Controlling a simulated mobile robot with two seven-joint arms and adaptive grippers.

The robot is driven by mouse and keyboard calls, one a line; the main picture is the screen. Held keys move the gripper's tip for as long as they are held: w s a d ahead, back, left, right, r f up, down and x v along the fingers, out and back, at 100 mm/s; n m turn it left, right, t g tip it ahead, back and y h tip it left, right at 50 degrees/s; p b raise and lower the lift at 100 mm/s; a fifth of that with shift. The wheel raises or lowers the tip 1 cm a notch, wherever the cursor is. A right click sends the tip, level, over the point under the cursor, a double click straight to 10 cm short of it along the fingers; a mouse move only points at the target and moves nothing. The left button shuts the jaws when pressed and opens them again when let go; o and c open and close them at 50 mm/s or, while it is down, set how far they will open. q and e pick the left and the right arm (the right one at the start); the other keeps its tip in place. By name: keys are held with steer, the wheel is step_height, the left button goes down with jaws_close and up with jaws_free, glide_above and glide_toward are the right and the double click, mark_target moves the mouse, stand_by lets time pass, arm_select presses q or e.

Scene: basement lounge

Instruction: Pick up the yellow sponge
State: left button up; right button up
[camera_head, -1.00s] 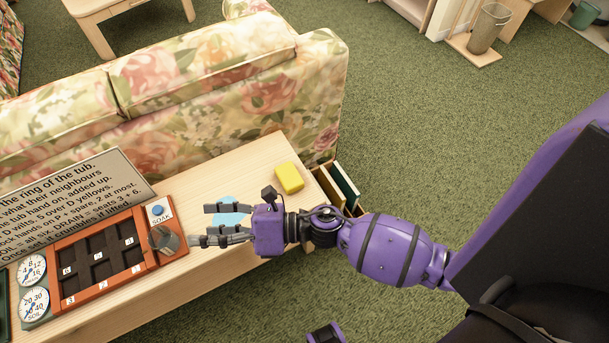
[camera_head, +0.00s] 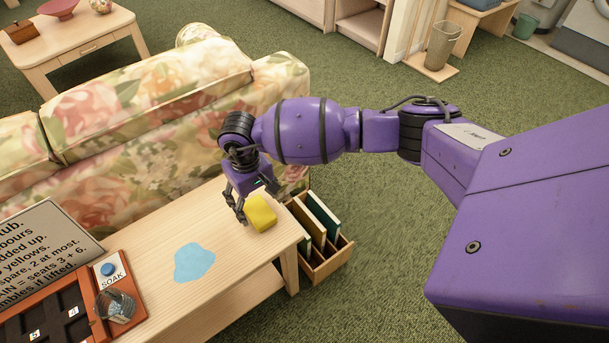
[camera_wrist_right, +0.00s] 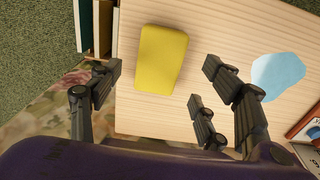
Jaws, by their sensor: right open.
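The yellow sponge (camera_head: 261,213) lies on the light wooden table (camera_head: 226,257) near its right end. My right gripper (camera_head: 243,203) points down at the sponge's left and far side, with its fingers apart. In the right wrist view, the sponge (camera_wrist_right: 161,59) lies on the bare wood ahead of the open right gripper (camera_wrist_right: 158,98), between the lines of its fingers and not gripped. Whether the fingertips are level with the sponge, I cannot tell. My left gripper is not in view.
A light blue flat patch (camera_head: 194,262) lies on the table left of the sponge. An orange-framed board (camera_head: 60,316) with a glass (camera_head: 115,305) is farther left. The floral sofa (camera_head: 150,120) stands close behind. A wooden box of books (camera_head: 325,262) stands beside the table's right end.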

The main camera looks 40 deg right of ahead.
mark_target(258, 209)
step_height(258, 209, down, 5)
steer(key=shift+w+f, duration=0.1)
steer(key=shift+w, duration=0.05)
steer(key=shift+c, duration=0.6)
steer(key=c, duration=0.8)
